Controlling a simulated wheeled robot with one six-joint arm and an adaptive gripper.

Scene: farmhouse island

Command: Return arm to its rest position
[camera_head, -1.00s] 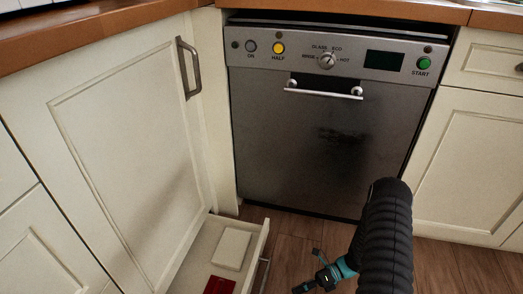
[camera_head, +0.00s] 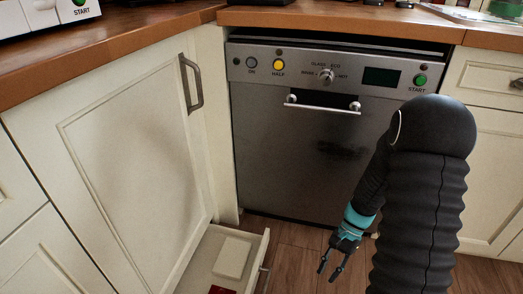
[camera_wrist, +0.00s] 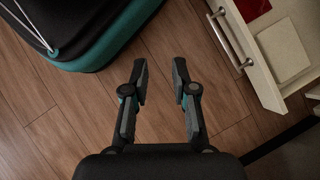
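My gripper (camera_head: 331,264) hangs low over the wooden floor, in front of the dishwasher and to the right of the open drawer. My black ribbed arm fills the right side of the head view. In the wrist view my gripper (camera_wrist: 158,85) points down at bare floor. Its two fingers stand apart with nothing between them, so it is open and empty.
An open low drawer (camera_head: 255,250) holds a pale flat block (camera_head: 232,257) and a red item (camera_head: 221,290). The drawer handle (camera_wrist: 231,40) shows near my gripper. The steel dishwasher (camera_head: 290,160) is shut. A wooden worktop (camera_head: 130,45) runs above.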

